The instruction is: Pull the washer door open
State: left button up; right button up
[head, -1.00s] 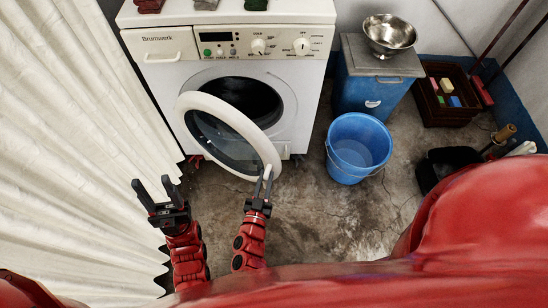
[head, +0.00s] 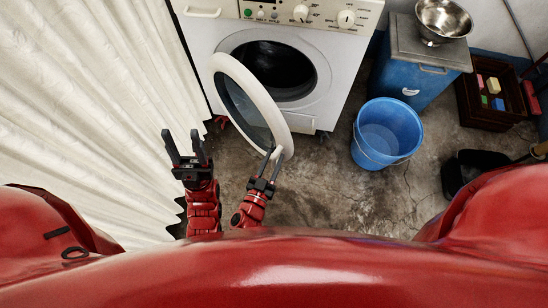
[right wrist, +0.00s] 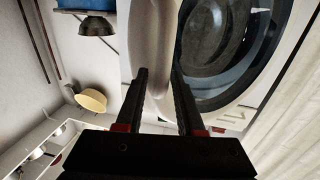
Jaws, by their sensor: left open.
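The washer (head: 335,62) is a white front-loader at the top of the head view. Its round white-rimmed door (head: 246,77) stands well ajar, swung out to the left, and the dark drum opening (head: 285,70) shows behind it. My right gripper (head: 274,161) is at the door's near, free edge, its fingers on either side of the rim. In the right wrist view the door rim (right wrist: 152,40) passes between the two fingers, which look closed on it. My left gripper (head: 187,143) is open and empty, left of the door.
A cream curtain (head: 85,100) hangs along the left, close to my left gripper. A blue bucket (head: 386,133) stands on the floor to the right. Behind it is a blue cabinet (head: 415,72) with a metal bowl (head: 443,20). Stained floor (head: 330,185) is clear between door and bucket.

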jog(key=shift+o, duration=0.8)
jog(key=shift+a, duration=0.1)
jog(key=shift+w+a, duration=0.2)
jog(key=shift+w, duration=0.15)
jog(key=shift+s+d, duration=0.1)
jog(key=shift+s, duration=0.05)
